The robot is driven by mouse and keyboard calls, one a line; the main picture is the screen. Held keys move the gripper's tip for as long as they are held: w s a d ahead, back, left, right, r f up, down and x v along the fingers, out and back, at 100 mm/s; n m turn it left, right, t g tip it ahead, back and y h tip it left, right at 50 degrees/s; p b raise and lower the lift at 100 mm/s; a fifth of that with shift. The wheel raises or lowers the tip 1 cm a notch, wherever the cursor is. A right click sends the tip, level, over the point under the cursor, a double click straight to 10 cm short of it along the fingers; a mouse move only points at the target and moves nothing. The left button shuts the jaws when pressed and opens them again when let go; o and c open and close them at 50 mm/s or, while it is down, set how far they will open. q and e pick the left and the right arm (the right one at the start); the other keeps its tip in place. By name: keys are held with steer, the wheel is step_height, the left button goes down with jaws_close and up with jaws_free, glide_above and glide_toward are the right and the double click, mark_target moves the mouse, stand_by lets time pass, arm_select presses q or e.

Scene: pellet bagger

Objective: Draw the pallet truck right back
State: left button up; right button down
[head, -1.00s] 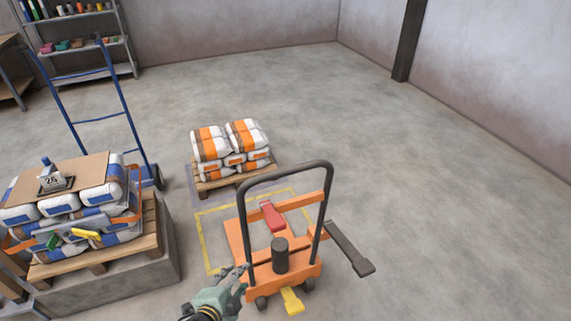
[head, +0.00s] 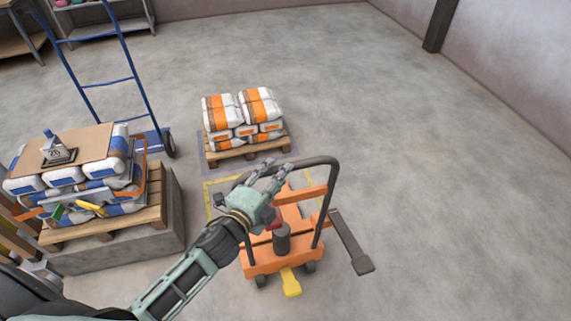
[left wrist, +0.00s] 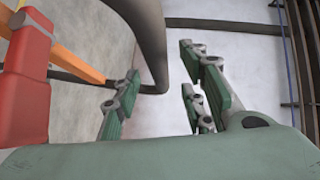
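The orange pallet truck (head: 270,258) stands on the floor at lower centre in the head view. Its dark looped handle (head: 328,190) rises above the body; it also shows as a thick curved bar in the left wrist view (left wrist: 150,40). My left gripper (head: 278,170) is at the top left part of the handle loop and hides some of it. In the left wrist view its green fingers (left wrist: 160,100) are spread apart, with the bar showing between them, not clasped. The truck's red lever (left wrist: 25,80) is close at the left of that view. My right gripper is out of view.
A pallet of orange-striped bags (head: 243,115) stands just behind the truck, by a yellow floor outline (head: 207,200). Blue-striped bags (head: 100,195) lie on a pallet on a block at left, near a blue hand truck (head: 110,85).

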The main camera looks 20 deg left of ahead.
arm_select(q)
steer(key=x, duration=0.3)
steer(key=shift+w, duration=0.1)
steer(key=shift+w+d+f, duration=0.15)
steer(key=shift+w+f, duration=0.05)
steer(key=shift+w, duration=0.4)
steer(key=c, duration=0.7)
jaws_close()
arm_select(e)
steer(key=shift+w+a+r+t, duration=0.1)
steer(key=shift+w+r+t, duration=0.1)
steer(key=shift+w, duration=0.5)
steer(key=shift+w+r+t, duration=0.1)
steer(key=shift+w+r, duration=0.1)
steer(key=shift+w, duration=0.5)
